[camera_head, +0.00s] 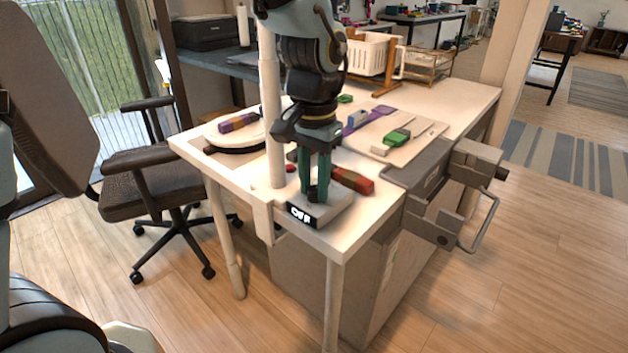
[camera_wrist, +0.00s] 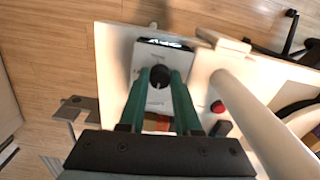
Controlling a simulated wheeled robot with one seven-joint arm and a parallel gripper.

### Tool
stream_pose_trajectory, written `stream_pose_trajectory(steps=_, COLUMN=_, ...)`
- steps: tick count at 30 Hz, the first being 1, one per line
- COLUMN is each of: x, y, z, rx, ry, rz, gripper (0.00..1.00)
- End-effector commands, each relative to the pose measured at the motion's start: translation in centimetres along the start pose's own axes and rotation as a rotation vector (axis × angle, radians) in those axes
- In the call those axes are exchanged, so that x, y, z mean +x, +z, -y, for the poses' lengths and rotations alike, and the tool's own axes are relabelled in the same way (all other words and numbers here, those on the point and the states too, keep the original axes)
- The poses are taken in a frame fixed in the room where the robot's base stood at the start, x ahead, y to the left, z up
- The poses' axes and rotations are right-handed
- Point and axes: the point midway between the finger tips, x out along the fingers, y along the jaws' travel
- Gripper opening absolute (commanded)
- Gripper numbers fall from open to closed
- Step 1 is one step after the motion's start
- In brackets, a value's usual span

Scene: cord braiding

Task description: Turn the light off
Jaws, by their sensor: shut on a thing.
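A small grey control box (camera_head: 325,210) sits at the near corner of the white table, with a black front panel bearing white lettering too small to read surely. A round dark knob (camera_wrist: 160,76) stands on its top face, between marks printed on the box (camera_wrist: 158,50). My gripper (camera_head: 318,194) points down over the box. In the wrist view, its two green fingers (camera_wrist: 160,80) stand on either side of the knob and are closed on it. In the head view, the fingers mostly hide the knob. No lamp can be clearly made out.
A white upright pole (camera_head: 270,110) is clamped to the table edge (camera_head: 262,215) just left of my gripper. A red-and-brown block (camera_head: 352,180) lies close behind the box. A grey vise (camera_head: 450,195) is mounted at the right edge. A board with a green-handled tool (camera_head: 397,137) lies farther back.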

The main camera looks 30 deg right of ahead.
Motion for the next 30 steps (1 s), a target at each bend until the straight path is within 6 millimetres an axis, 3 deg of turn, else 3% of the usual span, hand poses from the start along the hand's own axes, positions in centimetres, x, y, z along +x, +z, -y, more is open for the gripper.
stream_pose_trajectory(steps=9, x=0.01, y=0.06, z=-0.03, rx=-0.098, ry=0.0, rz=0.002, gripper=0.0)
stream_pose_trajectory(steps=23, x=0.03, y=0.05, z=-0.01, rx=-0.114, ry=0.0, rz=0.002, gripper=0.0)
stream_pose_trajectory(steps=24, x=0.03, y=0.05, z=-0.01, rx=-0.114, ry=0.0, rz=0.002, gripper=0.33)
stream_pose_trajectory(steps=30, x=0.02, y=0.03, z=-0.02, rx=-0.113, ry=0.0, rz=0.001, gripper=0.55)
